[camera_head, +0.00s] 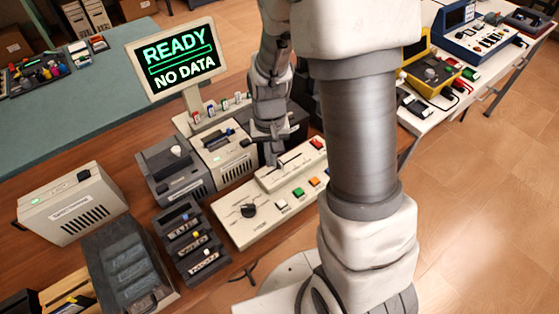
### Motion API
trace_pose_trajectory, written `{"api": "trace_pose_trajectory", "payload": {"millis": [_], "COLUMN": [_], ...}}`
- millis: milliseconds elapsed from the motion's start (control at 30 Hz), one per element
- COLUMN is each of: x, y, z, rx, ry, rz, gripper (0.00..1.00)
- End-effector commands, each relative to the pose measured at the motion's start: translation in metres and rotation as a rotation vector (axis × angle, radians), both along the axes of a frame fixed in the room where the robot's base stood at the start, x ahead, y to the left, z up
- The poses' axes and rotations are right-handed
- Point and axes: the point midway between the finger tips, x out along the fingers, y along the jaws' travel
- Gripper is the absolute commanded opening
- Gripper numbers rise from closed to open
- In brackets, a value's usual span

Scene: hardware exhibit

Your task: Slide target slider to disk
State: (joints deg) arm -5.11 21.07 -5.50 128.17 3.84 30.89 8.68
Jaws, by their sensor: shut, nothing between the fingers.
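A beige control panel (232,226) lies on the wooden table, with a raised slider housing (303,172) along its far side. The housing has a dark slot; the slider's handle is small and partly hidden by my gripper. My gripper (272,160) points down at the left end of this housing, shut and empty. I cannot tell whether its fingertips touch the slider. Labels along the slot, including any for disk, are too small to read. A monitor (178,62) behind shows "READY" and "NO DATA" in green.
The panel also has a black knob (249,211), coloured buttons and a red button (317,143). Grey and beige drive units (175,172) stand left of the gripper. A black rack (190,242) stands in front of them. My arm hides the area right of the panel.

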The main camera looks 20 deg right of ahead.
Motion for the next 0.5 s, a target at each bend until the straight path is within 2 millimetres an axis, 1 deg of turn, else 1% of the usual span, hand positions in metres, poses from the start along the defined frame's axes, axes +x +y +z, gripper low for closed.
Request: {"api": "trace_pose_trajectory", "payload": {"millis": [500], "x": [0.0], "y": [0.0], "z": [-0.015], "rx": [0.0], "ry": [0.0], "rz": [0.0], "gripper": [0.0]}}
